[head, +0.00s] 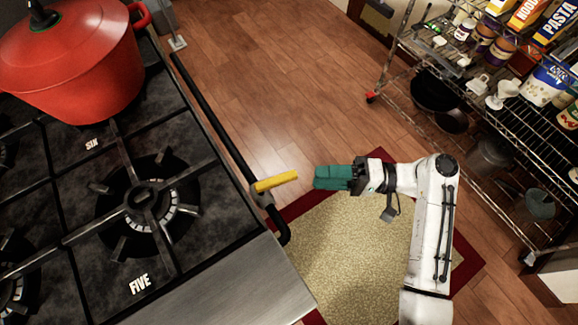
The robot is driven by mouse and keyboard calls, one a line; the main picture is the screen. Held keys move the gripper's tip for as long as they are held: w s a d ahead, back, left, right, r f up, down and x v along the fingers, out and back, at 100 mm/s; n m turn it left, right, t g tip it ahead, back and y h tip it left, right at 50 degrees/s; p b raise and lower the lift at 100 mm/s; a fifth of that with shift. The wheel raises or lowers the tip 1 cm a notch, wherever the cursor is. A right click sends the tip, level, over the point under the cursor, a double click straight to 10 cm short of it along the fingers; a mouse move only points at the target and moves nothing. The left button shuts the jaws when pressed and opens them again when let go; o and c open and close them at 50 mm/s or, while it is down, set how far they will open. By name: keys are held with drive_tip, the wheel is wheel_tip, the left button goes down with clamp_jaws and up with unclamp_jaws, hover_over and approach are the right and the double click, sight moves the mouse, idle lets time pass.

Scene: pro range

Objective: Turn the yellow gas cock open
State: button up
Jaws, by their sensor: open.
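The yellow gas cock (275,182) is a short bar-shaped handle at the right edge of the stove. It sticks out to the right, tilted slightly upward in the picture, over the floor. My gripper (318,178) has teal fingers and is open and empty. It is just right of the handle's free end and points left at it, with a small gap in the picture. How the gripper's height compares with the handle's cannot be told from this view.
A black rail (213,118) runs along the stove's right edge. A large red pot (75,65) stands on the stove's grates. A loaded wire shelf (480,65) stands at the right. A beige mat (335,265) with a red border lies on the wooden floor below my arm.

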sight(298, 178)
drive_tip(key=a, duration=0.9)
drive_tip(key=shift+a+p, duration=0.1)
drive_tip(key=shift+p, duration=0.3)
clamp_jaws()
